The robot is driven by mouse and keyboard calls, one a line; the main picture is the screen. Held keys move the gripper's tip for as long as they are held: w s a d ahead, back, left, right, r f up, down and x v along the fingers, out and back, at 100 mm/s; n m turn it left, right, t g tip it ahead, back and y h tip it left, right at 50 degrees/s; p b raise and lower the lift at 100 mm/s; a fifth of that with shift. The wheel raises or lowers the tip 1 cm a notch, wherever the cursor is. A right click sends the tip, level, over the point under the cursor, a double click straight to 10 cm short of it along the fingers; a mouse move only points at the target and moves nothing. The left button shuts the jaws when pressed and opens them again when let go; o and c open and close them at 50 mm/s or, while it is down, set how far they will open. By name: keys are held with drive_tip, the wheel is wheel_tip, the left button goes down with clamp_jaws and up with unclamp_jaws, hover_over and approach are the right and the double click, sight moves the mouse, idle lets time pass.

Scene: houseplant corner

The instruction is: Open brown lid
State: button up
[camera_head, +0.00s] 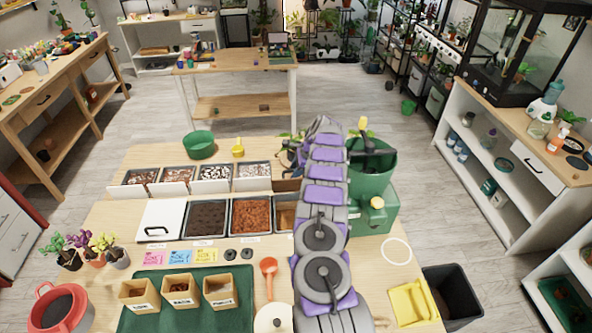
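A row of open bins stands on the wooden table: a white-covered one (161,220), one of dark soil (207,218) and one of orange-brown chips (250,216). To their right, a light brown surface (285,215) shows in a dark frame, partly hidden by my arm; I cannot tell whether it is the brown lid or a bin's contents. My arm reaches from the bottom edge up over the table, between the bins and a green machine with a round hopper (372,158). My gripper (294,152) is at its far end, largely hidden behind the arm; its fingers are not clear.
Smaller bins (214,178) stand behind the main row. In front are wooden boxes (180,290) on a green mat (238,322), a red spoon (268,271) and a red pot (57,308). A yellow dustpan (412,305) lies at right.

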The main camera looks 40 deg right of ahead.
drive_tip(key=v, duration=1.7)
drive_tip(key=shift+r, duration=0.25)
drive_tip(key=shift+s+d, duration=0.1)
drive_tip(key=shift+s, duration=0.05)
drive_tip(key=shift+c, duration=0.5)
